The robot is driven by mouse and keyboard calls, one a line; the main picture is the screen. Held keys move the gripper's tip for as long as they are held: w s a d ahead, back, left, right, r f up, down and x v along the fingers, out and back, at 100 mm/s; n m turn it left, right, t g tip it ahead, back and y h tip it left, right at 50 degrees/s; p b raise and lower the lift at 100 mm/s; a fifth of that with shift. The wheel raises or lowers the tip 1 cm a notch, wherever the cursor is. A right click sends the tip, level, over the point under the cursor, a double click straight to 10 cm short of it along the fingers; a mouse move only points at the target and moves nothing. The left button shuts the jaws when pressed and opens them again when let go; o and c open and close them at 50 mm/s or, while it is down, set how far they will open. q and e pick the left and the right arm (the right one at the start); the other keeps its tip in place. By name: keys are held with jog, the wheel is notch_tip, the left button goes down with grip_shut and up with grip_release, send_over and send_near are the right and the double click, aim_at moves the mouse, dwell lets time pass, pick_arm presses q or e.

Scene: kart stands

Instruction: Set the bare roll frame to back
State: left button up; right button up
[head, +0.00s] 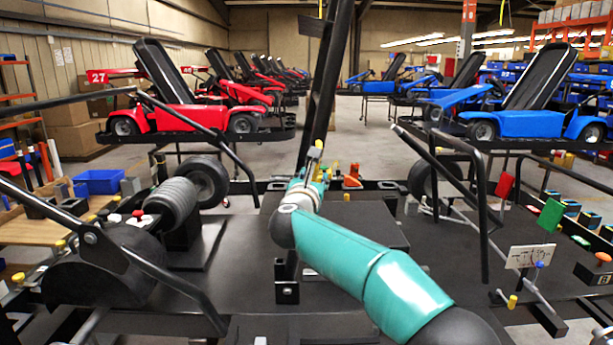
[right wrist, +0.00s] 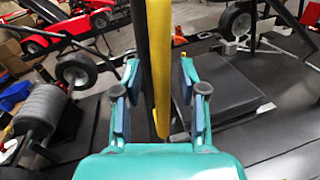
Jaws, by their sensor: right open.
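A tall dark bar (head: 327,85), which looks like the bare roll frame, rises steeply in the middle of the head view and leans a little to the right at its top. My right gripper (head: 318,165) is at its lower part, partly hidden by my teal arm. In the right wrist view, my right gripper (right wrist: 158,98) is open, with one finger on each side of a dark bar (right wrist: 146,65) and a yellow bar (right wrist: 162,75). I cannot tell whether the fingers touch them. My left gripper is not in view.
Red karts (head: 190,112) stand at the back left and blue karts (head: 530,112) at the back right. Dark tyres (head: 172,203) and bent black tubes (head: 480,190) stand on both sides. A blue bin (head: 100,181) sits on the left bench. The dark deck (head: 240,275) has bare room.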

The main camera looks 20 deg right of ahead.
grip_shut()
